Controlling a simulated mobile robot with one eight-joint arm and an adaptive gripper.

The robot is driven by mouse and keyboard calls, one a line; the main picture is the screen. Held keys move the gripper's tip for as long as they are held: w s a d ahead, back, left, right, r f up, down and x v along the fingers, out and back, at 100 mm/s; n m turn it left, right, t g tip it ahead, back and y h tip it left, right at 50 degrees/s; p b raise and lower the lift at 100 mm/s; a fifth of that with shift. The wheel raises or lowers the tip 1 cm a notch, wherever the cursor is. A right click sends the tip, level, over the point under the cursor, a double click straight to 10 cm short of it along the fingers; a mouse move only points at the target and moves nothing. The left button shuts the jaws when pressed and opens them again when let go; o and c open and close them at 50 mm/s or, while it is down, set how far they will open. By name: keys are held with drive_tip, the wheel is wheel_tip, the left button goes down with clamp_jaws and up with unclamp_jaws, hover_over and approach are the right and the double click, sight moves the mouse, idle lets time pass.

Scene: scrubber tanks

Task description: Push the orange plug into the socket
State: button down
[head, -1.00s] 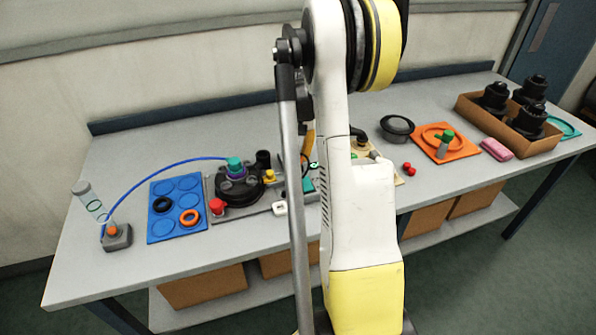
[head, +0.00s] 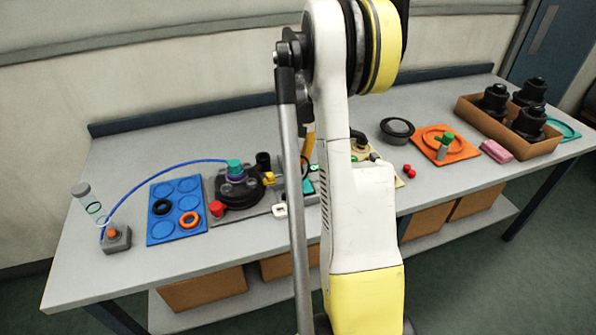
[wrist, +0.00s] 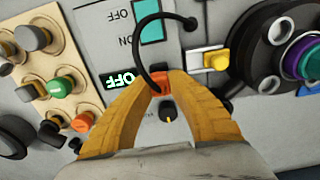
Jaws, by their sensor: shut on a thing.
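My gripper (wrist: 160,82) is shut on the orange plug (wrist: 159,86) in the wrist view. The plug's top shows between the two yellow fingertips, and a black cable (wrist: 140,58) loops up from it. It is over the grey panel, between the teal ON/OFF switch (wrist: 150,20) and a black knob (wrist: 168,113). I cannot make out the socket; fingers and plug cover the spot, so I cannot tell how deep the plug sits. In the head view a yellow finger (head: 308,145) shows beside my arm, and the plug is hidden.
A lit OFF display (wrist: 121,80) and a tan plate (wrist: 60,60) with several knobs lie left of the fingers in the wrist view. A yellow latch (wrist: 214,60) and black round housing (wrist: 262,50) are at right. A blue tray (head: 160,228) holds rings.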

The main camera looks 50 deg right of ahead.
drive_tip(key=shift+f, duration=0.15)
drive_tip(key=shift+f+b, duration=0.7)
drive_tip(key=shift+f, duration=0.2)
drive_tip(key=c, duration=0.8)
unclamp_jaws()
drive_tip(key=shift+o, duration=0.2)
drive_tip(key=shift+r, duration=0.15)
wheel_tip(320, 180, up, 8)
drive_tip(key=p, duration=0.5)
drive_tip(key=shift+r+p, duration=0.25)
drive_tip(key=shift+p, duration=0.15)
drive_tip(key=shift+f, duration=0.1)
